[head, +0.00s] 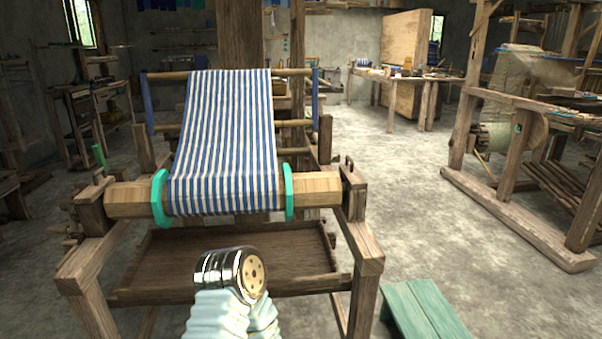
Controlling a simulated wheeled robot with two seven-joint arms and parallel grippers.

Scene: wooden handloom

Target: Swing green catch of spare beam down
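A small green upright piece (99,155) stands at the left end of the near loom's front beam (322,188); it looks like a catch or handle, tilted slightly. The beam is pale wood with two green rings (160,198) and blue-and-white striped cloth (225,140) over it. Another roller (492,139) is on the loom at the right, with a small green spot (517,128) near its end. I cannot tell which of these is the spare beam's catch. Part of my arm shows at the bottom centre, in front of the loom. Neither gripper is in view.
The near loom's wooden frame (362,243) and its low tray board (200,262) lie in front of me. A green bench (425,308) stands at the lower right. Open concrete floor (440,215) lies between the two looms. A worktable (415,78) stands at the back.

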